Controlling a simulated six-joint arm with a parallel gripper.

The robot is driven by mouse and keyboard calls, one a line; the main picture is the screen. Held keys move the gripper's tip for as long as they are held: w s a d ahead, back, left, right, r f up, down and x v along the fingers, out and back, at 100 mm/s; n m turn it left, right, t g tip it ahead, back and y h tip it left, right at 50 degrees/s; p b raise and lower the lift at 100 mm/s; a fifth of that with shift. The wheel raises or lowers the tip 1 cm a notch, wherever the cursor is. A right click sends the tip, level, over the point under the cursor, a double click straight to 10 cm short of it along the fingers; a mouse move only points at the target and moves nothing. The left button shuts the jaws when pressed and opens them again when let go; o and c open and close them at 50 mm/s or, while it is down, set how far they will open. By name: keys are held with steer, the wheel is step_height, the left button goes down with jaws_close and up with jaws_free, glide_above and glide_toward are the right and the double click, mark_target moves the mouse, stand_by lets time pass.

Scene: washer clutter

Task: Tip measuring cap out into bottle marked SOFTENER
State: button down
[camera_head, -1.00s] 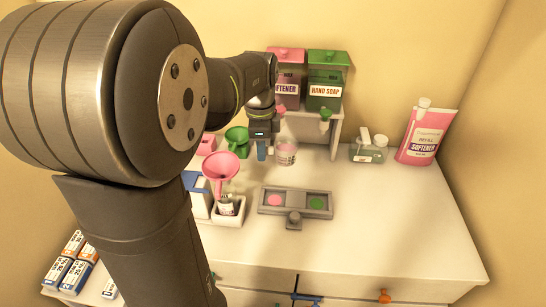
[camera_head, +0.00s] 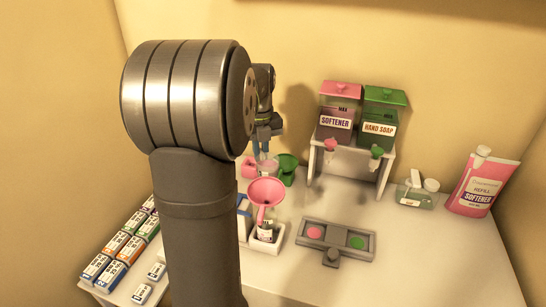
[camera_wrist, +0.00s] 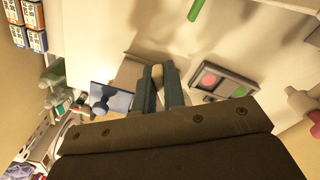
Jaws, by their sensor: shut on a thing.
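My gripper (camera_head: 262,146) is shut on the clear measuring cap (camera_head: 268,166) and holds it in front of the back wall, left of the dispensers. The cap shows a pinkish tint. In the wrist view my fingers (camera_wrist: 163,80) have a pale thing between them; its contents are hidden there. A small bottle (camera_head: 266,229) with a pink funnel (camera_head: 267,192) in its mouth stands in a white holder, nearer the camera than the cap. Its label is too small to read. A dispenser (camera_head: 336,122) and a pink refill pouch (camera_head: 482,187) both read SOFTENER.
A grey tray (camera_head: 350,238) with pink and green discs lies to the right. Several small boxes (camera_head: 122,245) lie at left.

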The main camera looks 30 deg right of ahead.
steer(key=shift+w+a+m, duration=0.5)
steer(key=shift+w+m, duration=0.2)
steer(key=shift+w, duration=0.05)
steer(key=shift+r, duration=0.25)
steer(key=s+a+r+t+h, duration=0.1)
steer(key=s+r+t+h, duration=0.1)
steer(key=s+r+t, duration=0.4)
step_height(320, 180, up, 4)
steer(key=shift+s+a+f+t, duration=0.15)
steer(key=shift+a+t, duration=0.25)
steer(key=shift+t, duration=0.5)
stand_by(1.8)
steer(key=shift+s+a+r+t+h, duration=0.15)
steer(key=shift+s+r+t+h, duration=0.2)
steer(key=shift+s+t, duration=0.6)
steer(key=shift+w+t, duration=0.15)
steer(key=shift+t, duration=0.1)
steer(key=shift+s+a+f+t+h, duration=0.1)
steer(key=shift+s+t+h, duration=0.1)
steer(key=shift+s+t, duration=0.25)
steer(key=shift+s+a+t+h, duration=0.15)
steer(key=shift+s+t, duration=0.1)
steer(key=shift+t, duration=0.4)
